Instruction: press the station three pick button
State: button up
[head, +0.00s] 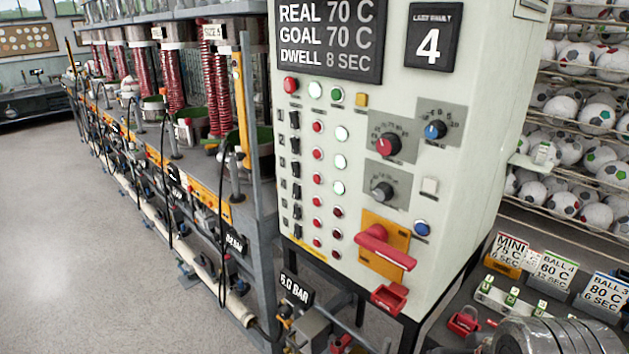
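The control panel (395,110) is a tall pale cabinet in the middle of the head view. Its left part holds rows of black switches, small red buttons and round lamps or buttons. In the third row from the top are a black switch (295,168), a red button (319,178) and a bright green-rimmed round light or button (339,188). The row labels are too small to read surely, so I cannot tell which one is the pick button. The green-rimmed lights of the upper three rows look lit, the lower ones dark.
A display (330,35) reads REAL 70 C, GOAL 70 C, DWELL 8 SEC. A red lever handle (385,248) sticks out low on the panel. Press stations (190,130) line the left. Ball racks (590,110) stand right. The left floor (70,230) is clear.

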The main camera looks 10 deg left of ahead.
jog(key=shift+c, duration=0.2)
grip_shut()
dwell(0.9)
dwell(0.6)
